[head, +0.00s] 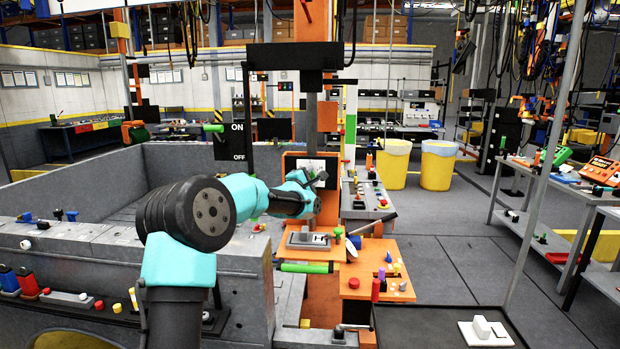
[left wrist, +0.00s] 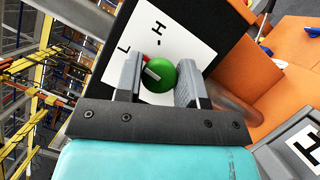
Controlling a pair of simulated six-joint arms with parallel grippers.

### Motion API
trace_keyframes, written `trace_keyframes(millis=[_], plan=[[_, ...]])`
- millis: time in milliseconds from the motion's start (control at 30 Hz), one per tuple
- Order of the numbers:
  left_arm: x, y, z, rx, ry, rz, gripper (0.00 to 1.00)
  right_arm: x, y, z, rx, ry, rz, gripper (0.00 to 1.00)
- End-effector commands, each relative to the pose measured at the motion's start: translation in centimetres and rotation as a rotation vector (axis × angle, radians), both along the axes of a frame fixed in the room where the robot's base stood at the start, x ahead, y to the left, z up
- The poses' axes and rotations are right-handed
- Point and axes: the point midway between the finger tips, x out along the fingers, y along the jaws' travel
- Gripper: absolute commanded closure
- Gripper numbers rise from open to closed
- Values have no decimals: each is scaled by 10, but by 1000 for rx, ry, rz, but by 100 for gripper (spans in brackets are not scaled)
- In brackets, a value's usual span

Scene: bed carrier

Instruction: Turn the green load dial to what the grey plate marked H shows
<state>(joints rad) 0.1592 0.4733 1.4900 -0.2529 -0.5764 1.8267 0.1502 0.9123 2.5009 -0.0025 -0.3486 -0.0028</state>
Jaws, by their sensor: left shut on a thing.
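The green load dial (left wrist: 163,73) sits on a white panel (left wrist: 183,38) with the letters L and H, shown tilted in the left wrist view. A pale bar on the dial points left, toward one finger, and a small red mark shows just above it. My left gripper (left wrist: 158,82) is shut on the dial, with a finger on each side. In the head view my left gripper (head: 320,177) is at the white panel (head: 304,165) on the orange post, and the dial is hidden. The grey plate (left wrist: 289,157) at the lower right shows a black H on white. My right gripper is not in view.
An orange console (head: 385,262) with several coloured knobs and handles stands below and right of my gripper. A black tray (head: 425,325) with a white switch-like part (head: 485,331) is at the lower right. A grey walled bed (head: 185,165) lies behind my left arm.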

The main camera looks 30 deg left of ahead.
Motion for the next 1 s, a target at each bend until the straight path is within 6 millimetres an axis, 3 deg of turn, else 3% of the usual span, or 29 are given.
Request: trace_keyframes(millis=[500,1000], plan=[[0,0,0,435,206,0,88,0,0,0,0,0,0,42],[0,0,0,647,307,0,88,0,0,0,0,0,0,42]])
